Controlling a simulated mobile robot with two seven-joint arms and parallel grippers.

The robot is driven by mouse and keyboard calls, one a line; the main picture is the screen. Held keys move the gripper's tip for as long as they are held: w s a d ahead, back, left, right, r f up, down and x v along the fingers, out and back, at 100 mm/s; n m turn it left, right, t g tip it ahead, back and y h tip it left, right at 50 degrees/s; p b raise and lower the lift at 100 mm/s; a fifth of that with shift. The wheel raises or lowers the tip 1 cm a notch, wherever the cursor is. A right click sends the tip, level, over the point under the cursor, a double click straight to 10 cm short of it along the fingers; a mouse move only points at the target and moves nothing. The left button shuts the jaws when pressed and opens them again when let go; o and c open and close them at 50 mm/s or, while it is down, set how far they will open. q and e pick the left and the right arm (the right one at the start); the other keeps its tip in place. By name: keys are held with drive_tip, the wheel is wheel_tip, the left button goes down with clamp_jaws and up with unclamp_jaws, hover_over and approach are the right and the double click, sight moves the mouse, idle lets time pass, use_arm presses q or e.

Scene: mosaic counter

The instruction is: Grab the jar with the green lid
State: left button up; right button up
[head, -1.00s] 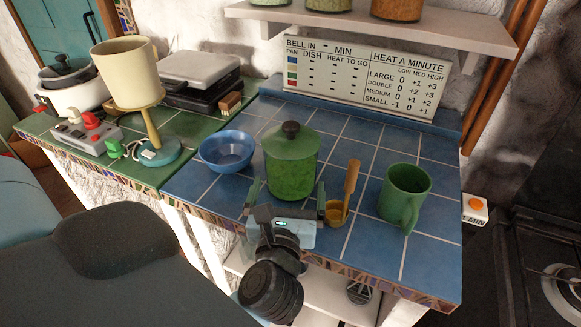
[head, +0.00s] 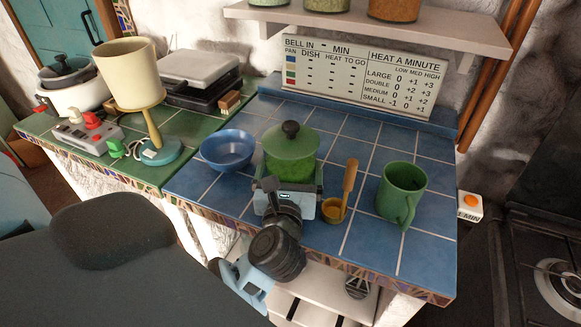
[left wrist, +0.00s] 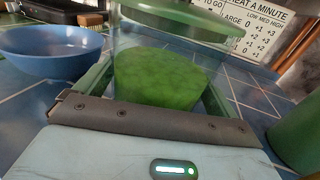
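The jar with the green lid (head: 291,143) stands upright on the blue tiled counter (head: 340,240). Its lid has a dark knob, and the clear body holds green contents; the jar also shows in the left wrist view (left wrist: 160,75). My left gripper (head: 289,177) is low at the jar's near side, with its fingers open on either side of the body. The gripper's palm hides the lower front of the jar in the head view. I cannot tell whether the fingers touch the glass. My right gripper is not in view.
A blue bowl (head: 228,150) stands left of the jar. A sign (head: 357,77) leans behind. The tiles between jar and sign are clear.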

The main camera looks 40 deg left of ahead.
sight(290, 131)
use_arm(q)
drive_tip(key=c, duration=0.7)
drive_tip(key=shift+r, duration=0.1)
drive_tip(key=shift+c, duration=0.2)
wheel_tip(290, 131, up, 9)
drive_tip(key=shift+r+p, duration=0.15)
drive_tip(key=shift+p, duration=0.85)
drive_tip(key=shift+r, duration=0.4)
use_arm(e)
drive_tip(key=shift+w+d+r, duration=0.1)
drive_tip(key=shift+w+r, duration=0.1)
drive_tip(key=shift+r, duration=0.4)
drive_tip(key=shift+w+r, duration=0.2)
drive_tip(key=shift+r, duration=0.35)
